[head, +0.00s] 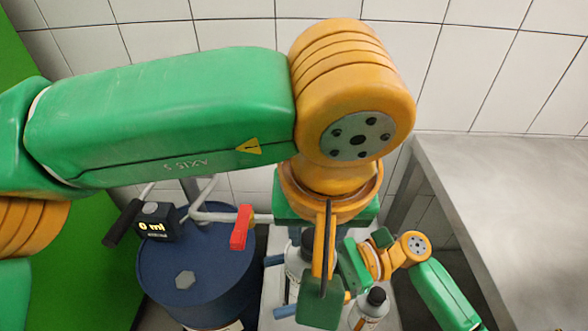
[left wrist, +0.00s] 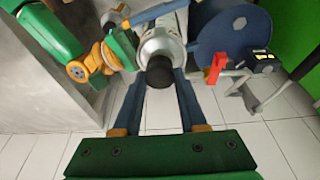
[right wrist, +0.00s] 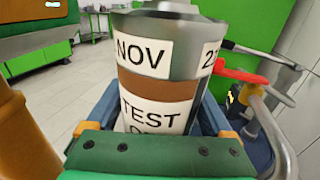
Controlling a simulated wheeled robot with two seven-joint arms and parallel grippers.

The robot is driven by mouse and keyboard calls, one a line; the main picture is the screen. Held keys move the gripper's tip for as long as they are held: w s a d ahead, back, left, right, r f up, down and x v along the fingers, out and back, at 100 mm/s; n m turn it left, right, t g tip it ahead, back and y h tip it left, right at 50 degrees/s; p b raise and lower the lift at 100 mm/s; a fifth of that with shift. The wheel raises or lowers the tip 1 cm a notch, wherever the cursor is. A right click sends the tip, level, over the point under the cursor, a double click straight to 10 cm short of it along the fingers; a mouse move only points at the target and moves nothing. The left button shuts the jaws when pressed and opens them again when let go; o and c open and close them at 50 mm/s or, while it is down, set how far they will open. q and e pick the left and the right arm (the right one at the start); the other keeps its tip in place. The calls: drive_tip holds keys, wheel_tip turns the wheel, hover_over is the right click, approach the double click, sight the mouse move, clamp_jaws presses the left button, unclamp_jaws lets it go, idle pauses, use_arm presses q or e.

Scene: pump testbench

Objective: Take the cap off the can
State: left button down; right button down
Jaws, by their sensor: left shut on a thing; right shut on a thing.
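The can (right wrist: 158,88) has a grey metal top, a brown band and white labels reading NOV and TEST. It also shows end-on in the left wrist view (left wrist: 162,42), with its black cap (left wrist: 160,73) facing the camera. My right gripper (head: 287,286) is shut on the can's body from the side, one blue finger on each side. My left gripper (left wrist: 160,80) comes from above, its blue fingers on either side of the cap at the can's top. In the head view my left arm partly hides the can (head: 296,268) and the left fingers.
A blue drum (head: 195,270) stands left of the can, with a red lever (head: 241,228) and a meter reading 0 ml (head: 155,222). Another bottle with a black cap (head: 371,310) stands close on the right. A grey bench (head: 510,200) is at right.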

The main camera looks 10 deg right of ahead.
use_arm(q)
drive_tip(key=shift+r, duration=0.15)
drive_tip(key=shift+r, duration=0.95)
